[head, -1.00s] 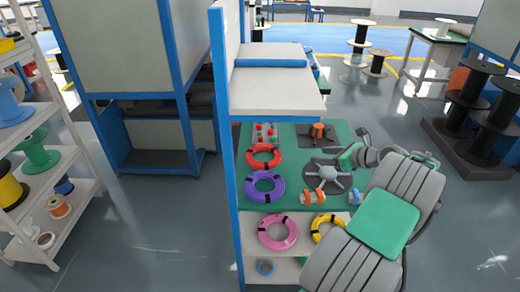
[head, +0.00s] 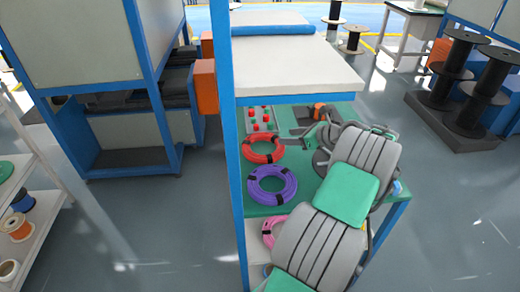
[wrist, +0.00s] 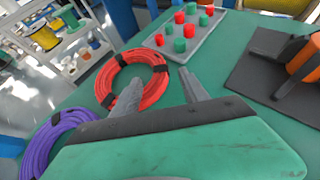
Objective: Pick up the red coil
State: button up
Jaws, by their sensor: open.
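The red coil (head: 263,149), a ring with black bands, lies flat on the green tabletop (head: 345,110), behind the purple coil. In the wrist view the red coil (wrist: 134,80) is just beyond and left of my gripper (wrist: 160,92). My gripper's two grey fingers are apart with nothing between them; the left finger overlaps the coil's near right part in the picture. I cannot tell whether it touches.
A purple coil (head: 272,185) lies in front of the red one. A pink coil (head: 270,232) is lower, partly hidden. A grey tray with red and green pegs (wrist: 188,35) stands behind. A dark plate with an orange part (wrist: 268,78) is at right. A blue post (head: 232,150) rises at the left edge.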

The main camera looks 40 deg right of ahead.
aim_at(275, 137)
jog(key=x, duration=0.6)
jog(key=shift+w+a+f+b, duration=0.1)
jog(key=shift+w+a+b, duration=0.05)
jog(key=shift+w+b, duration=0.15)
jog(key=shift+s, duration=0.1)
jog(key=shift+c, duration=0.3)
grip_shut()
